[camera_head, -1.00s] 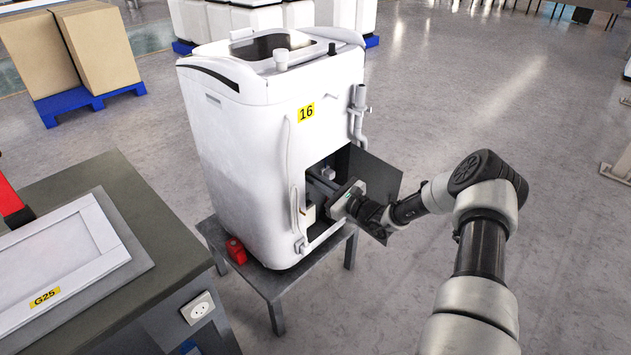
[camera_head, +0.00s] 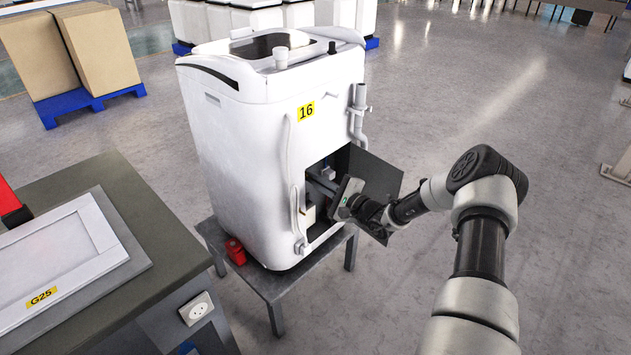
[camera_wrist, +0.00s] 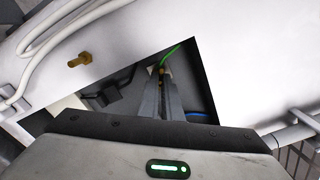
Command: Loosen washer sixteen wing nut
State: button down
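The white washer (camera_head: 240,130) with a yellow 16 label (camera_head: 306,111) stands upright on a low grey table. Its lower service opening is uncovered, with a dark panel (camera_head: 374,176) beside it. My gripper (camera_head: 322,182) reaches into this opening. In the wrist view, my gripper's fingers (camera_wrist: 163,86) are close together on a small brass piece, apparently the wing nut (camera_wrist: 161,70), at a green wire. The fingers hide most of it. The head view does not show the nut clearly.
Another brass fitting (camera_wrist: 80,60) sits on the white casing, near pale hoses (camera_wrist: 50,40). A blue wire (camera_wrist: 197,113) lies inside the opening. A red object (camera_head: 236,251) stands on the low table (camera_head: 275,288). A workbench (camera_head: 165,245) is at left; floor at right is clear.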

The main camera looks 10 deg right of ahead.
jog(key=shift+n, duration=0.3)
jog(key=c, duration=2)
grip_release()
jog(key=shift+s, duration=0.1)
jog(key=p+v, duration=0.2)
jog(key=v, duration=1.5)
jog(key=shift+s+d, duration=0.1)
